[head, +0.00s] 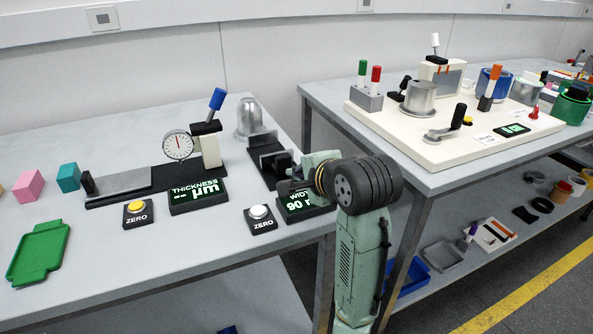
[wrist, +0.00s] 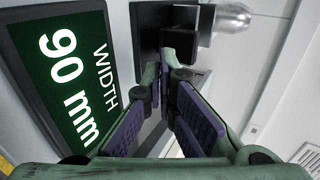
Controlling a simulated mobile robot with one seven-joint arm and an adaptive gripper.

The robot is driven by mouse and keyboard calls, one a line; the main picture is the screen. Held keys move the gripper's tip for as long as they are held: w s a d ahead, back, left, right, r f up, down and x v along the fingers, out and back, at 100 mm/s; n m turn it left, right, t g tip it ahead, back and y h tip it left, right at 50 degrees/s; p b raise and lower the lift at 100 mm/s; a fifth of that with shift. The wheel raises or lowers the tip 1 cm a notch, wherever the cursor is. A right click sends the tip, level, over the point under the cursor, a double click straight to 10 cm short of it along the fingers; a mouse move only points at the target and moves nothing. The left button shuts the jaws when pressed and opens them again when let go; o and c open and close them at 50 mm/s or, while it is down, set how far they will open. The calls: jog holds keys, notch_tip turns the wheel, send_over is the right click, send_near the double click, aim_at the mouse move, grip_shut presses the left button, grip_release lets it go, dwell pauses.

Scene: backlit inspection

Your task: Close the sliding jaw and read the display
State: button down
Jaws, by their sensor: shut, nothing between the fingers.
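The width gauge is a black fixture (head: 266,152) near the right end of the left bench, with upright black blocks. In the wrist view its dark block (wrist: 184,45) stands just ahead of my fingertips; I cannot tell whether they touch it. The sliding jaw is not clearly told apart from the fixed parts. The width display (wrist: 72,85) reads "WIDTH 90 mm" in the wrist view; in the head view this display (head: 296,208) is partly covered by my arm. My gripper (wrist: 171,72) is shut and empty beside the fixture; in the head view it is mostly hidden.
A ZERO button box (head: 261,225) stands left of the width display. The thickness display (head: 198,202), dial gauge (head: 178,146) and blue-handled lever (head: 216,100) stand further left. A silver cylinder (head: 249,115) stands behind the fixture. The bench's right edge is close to my arm.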

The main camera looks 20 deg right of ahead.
jog(key=shift+w+r, duration=0.1)
jog(key=shift+w, duration=0.9)
jog(key=w+p, duration=0.2)
jog(key=w, duration=0.2)
jog(key=w+p, duration=0.2)
jog(key=w, duration=0.3)
jog(key=shift+w+a+r, duration=0.1)
jog(key=shift+a+r, duration=0.05)
jog(key=shift+a, duration=0.05)
jog(key=shift+w, duration=0.25)
jog(key=shift+s, duration=0.1)
